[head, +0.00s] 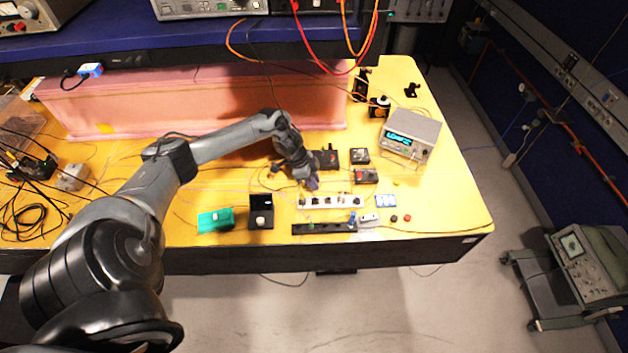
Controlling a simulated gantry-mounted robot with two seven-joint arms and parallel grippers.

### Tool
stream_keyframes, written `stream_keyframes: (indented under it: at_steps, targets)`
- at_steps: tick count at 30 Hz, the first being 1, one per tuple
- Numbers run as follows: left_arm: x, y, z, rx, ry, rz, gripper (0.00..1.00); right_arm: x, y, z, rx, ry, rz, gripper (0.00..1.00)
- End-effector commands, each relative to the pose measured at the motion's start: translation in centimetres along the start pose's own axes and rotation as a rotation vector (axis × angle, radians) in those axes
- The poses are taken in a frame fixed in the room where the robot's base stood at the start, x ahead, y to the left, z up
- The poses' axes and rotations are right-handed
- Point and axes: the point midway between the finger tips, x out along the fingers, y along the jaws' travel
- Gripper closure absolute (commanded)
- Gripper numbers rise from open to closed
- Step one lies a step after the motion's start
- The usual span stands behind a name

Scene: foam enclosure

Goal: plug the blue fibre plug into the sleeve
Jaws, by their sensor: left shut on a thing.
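My left gripper (309,178) reaches down over the yellow table, just behind a white strip. It is shut on a small blue-violet thing (313,184) that looks like the blue fibre plug; the fingers hide most of it. The white strip (345,202) carries several small dark fittings along its length. I cannot tell which fitting, if any, is the sleeve at this size. The held plug appears apart from the strip, though the exact gap is unclear. My right gripper is not in view.
A black strip (318,229) lies in front, with a small pale block (369,219) at its right end. A green box (215,219) and an open black box (261,214) stand left. A meter (409,136) stands right. Pink foam (200,105) walls the back. Thin fibres cross the table.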

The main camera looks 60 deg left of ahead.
Motion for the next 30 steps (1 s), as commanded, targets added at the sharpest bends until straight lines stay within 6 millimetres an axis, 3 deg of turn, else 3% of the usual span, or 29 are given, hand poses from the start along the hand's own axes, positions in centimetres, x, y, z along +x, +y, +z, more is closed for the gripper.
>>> stream_keyframes:
  at_steps: [3,21,30]
  targets:
    - [-0.2,0.0,-0.1,0.002,0.001,0.001,1.0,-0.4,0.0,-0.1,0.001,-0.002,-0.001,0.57]
    - [4.0,0.0,1.6,0.003,0.0,0.002,1.0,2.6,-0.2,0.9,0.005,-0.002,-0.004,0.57]
    - [4.6,0.0,1.9,0.002,0.0,0.001,1.0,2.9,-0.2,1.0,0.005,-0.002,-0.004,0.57]
